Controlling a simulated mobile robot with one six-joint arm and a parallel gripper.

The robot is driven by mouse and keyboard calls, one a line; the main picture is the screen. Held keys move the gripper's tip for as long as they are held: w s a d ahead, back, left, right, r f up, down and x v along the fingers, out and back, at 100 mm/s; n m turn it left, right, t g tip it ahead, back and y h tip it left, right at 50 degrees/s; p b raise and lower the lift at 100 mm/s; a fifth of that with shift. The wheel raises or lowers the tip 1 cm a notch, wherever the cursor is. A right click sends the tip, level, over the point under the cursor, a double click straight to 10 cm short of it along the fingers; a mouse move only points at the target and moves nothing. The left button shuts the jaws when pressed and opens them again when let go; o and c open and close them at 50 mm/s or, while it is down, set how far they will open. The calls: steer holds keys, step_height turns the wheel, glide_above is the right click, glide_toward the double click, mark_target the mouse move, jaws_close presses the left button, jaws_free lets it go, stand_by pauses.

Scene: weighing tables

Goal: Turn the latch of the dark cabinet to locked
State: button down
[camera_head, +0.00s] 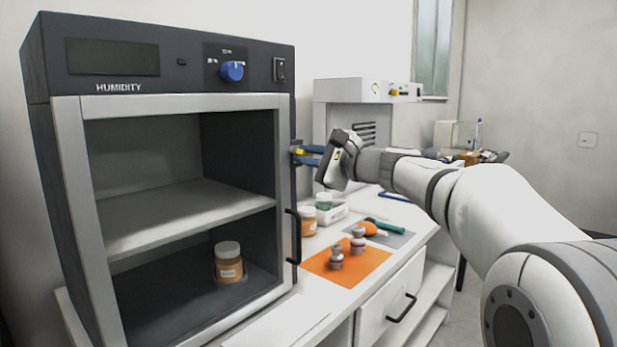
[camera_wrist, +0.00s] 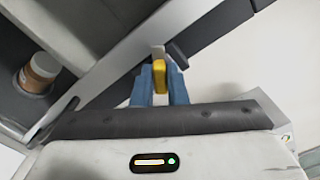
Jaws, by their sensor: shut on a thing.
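The dark cabinet (camera_head: 185,50) stands at the left with a light-framed glass door; its front edge also crosses the wrist view (camera_wrist: 125,58). The latch, with a yellow grip (camera_wrist: 159,75), sits at the cabinet's right front edge; in the head view only a small yellow bit (camera_head: 298,151) shows. My gripper (camera_head: 300,155) is beside that edge. Its two blue fingers (camera_wrist: 160,78) are shut on the yellow grip, one on each side. The fingers hide part of the latch, and I cannot tell its exact turn angle.
A black door handle (camera_head: 294,238) is below the latch. A jar (camera_head: 228,262) stands inside the cabinet. A white device (camera_head: 345,92) stands behind my gripper.

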steer(key=shift+f+n+b, duration=0.2)
steer(key=shift+n+b, duration=3)
steer(key=shift+b, duration=0.25)
steer(key=shift+r, duration=0.1)
steer(key=c, duration=1.4)
jaws_free()
steer(key=shift+c, duration=0.2)
steer(key=v, duration=0.7)
steer(key=shift+s+d, duration=0.25)
steer(key=shift+d, duration=0.05)
